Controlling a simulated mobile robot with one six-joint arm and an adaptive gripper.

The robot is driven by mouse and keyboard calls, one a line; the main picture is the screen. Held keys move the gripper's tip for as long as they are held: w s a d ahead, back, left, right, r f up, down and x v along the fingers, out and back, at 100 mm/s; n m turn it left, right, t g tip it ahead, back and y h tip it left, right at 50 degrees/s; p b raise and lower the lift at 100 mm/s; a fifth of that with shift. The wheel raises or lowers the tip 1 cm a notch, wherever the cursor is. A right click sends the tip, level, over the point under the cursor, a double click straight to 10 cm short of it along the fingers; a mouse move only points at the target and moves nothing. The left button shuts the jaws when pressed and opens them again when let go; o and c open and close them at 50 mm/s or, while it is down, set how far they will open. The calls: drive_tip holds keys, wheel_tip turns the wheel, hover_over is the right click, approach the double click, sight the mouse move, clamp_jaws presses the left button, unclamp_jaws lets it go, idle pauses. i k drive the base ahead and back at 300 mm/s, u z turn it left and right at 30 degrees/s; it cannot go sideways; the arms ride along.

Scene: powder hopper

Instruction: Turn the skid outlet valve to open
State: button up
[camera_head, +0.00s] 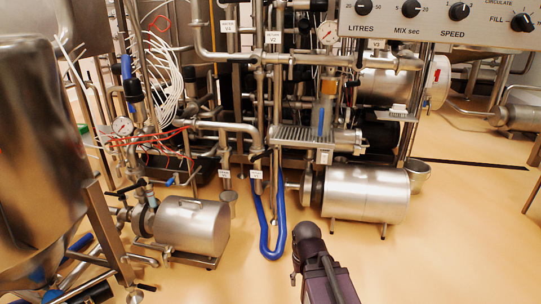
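The skid's pipework fills the middle of the head view. I cannot tell for sure which valve is the outlet valve. A white tag reading V2 (272,37) and a tag that seems to read V4 (228,26) hang on upper pipes. Smaller tags, too small to read, hang lower, one of them on a vertical pipe (256,202) above the blue hose. A dark lever (262,155) shows near these lower tags. Another dark lever (130,187) is by the left pump. My dark arm rises from the bottom edge, right of centre. No gripper fingers show.
A blue hose (280,225) loops down to the floor. Steel motor housings stand at left (192,227) and right (367,194). A large steel hopper (38,150) fills the left edge. A control panel (450,20) overhangs the upper right. The floor (450,235) at lower right is clear.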

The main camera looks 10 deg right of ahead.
sight(252, 160)
drive_tip(key=u, duration=0.05)
drive_tip(key=i, duration=1)
drive_tip(key=z, duration=0.05)
